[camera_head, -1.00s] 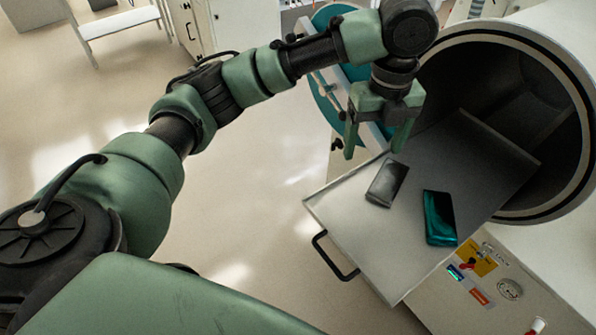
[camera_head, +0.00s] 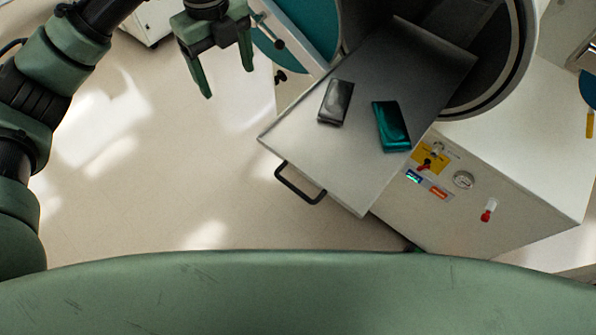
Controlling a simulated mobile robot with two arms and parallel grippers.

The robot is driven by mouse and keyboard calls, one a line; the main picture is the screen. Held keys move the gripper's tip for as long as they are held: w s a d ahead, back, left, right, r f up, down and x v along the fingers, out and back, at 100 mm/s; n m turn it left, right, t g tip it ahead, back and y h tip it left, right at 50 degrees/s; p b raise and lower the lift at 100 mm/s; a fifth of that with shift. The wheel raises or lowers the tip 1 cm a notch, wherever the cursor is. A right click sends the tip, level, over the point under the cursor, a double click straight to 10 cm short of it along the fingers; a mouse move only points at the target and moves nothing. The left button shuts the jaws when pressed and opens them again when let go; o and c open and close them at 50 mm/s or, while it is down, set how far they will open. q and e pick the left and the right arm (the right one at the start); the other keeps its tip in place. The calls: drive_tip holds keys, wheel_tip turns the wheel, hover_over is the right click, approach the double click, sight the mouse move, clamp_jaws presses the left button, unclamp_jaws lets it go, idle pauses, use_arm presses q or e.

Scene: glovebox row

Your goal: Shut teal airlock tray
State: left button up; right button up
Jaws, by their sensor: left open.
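The airlock tray (camera_head: 300,140) is a flat grey metal tray, pulled well out of the round airlock opening (camera_head: 490,75) at the upper right. Its black handle (camera_head: 299,184) is on the front edge, at the lower left of the tray. A dark grey box (camera_head: 335,103) and a teal box (camera_head: 391,126) lie on the tray, apart from each other. My left gripper (camera_head: 228,80) is open and empty, pointing down, to the left of the tray and apart from it and its handle. My right gripper is not in view.
A teal round door (camera_head: 305,30) stands open behind the tray, to the left of the opening. A white cabinet (camera_head: 500,170) with a gauge, labels and a red switch is below the opening. Clear floor (camera_head: 150,180) lies left of the tray.

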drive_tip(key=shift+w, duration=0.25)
